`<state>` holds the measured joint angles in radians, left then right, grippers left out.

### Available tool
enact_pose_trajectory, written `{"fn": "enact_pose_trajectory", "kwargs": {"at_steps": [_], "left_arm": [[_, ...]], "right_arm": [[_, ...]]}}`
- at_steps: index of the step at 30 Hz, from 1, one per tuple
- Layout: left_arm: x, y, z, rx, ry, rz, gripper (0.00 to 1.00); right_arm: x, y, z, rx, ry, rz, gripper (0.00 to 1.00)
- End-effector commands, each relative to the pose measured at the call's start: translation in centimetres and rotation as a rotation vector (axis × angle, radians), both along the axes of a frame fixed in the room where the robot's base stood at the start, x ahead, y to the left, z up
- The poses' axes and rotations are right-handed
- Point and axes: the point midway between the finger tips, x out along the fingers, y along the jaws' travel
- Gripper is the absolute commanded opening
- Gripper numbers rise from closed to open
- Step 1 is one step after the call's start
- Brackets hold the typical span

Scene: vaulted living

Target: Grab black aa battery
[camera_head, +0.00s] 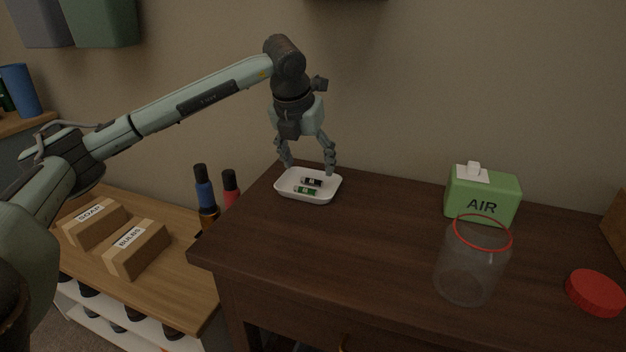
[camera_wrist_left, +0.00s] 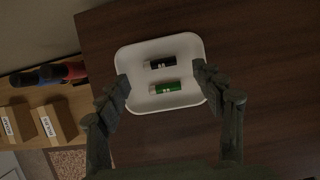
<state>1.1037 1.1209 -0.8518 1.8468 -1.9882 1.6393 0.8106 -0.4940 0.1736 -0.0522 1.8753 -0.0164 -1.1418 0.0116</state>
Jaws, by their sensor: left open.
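The black AA battery (camera_head: 311,182) lies in a small white dish on the dark wooden table, behind a green battery (camera_head: 305,190). In the left wrist view, the black battery (camera_wrist_left: 160,62) lies above the green battery (camera_wrist_left: 165,87), and both show whole. The white dish (camera_head: 322,199) also shows in the left wrist view (camera_wrist_left: 135,75). My left gripper (camera_head: 308,166) is open and points down over the dish. In the left wrist view, its fingertips (camera_wrist_left: 160,78) are on either side of the batteries, with nothing between them held. My right gripper is not in view.
A clear jar with a red rim (camera_head: 468,265), a red lid (camera_head: 595,292) and a green AIR tissue box (camera_head: 482,197) stand to the right. Boxes (camera_head: 137,250) and bottles (camera_head: 205,190) stand on a lower wooden surface at left. The table's middle is clear.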

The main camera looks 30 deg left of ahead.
Motion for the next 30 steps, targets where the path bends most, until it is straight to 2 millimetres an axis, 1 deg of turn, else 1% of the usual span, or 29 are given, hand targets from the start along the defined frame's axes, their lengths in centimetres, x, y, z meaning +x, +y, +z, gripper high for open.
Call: {"fn": "enact_pose_trajectory", "kwargs": {"at_steps": [1, 3, 7, 12, 16, 26, 30], "left_arm": [[0.2, 0.2, -0.8, 0.001, 0.005, 0.001, 0.67], [0.5, 0.4, -1.8, 0.0, 0.004, 0.002, 0.67], [1.1, 0.4, -3.3, -0.001, 0.004, 0.0, 0.67], [1.4, 0.5, -3.8, -0.001, 0.0, 0.0, 0.67], [1.4, 0.4, -3.7, -0.002, 0.001, -0.001, 0.67], [1.3, 0.4, -3.7, -0.002, 0.001, -0.001, 0.26], [1.3, 0.4, -3.7, -0.002, 0.001, -0.001, 0.26]], "right_arm": [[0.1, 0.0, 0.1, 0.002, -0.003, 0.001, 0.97], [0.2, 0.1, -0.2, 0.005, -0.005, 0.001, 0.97], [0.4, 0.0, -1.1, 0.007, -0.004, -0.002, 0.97], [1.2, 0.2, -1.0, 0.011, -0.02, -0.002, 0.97], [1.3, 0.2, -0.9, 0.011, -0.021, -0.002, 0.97], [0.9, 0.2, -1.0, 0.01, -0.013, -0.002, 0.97], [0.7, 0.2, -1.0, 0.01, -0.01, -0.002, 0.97]]}}
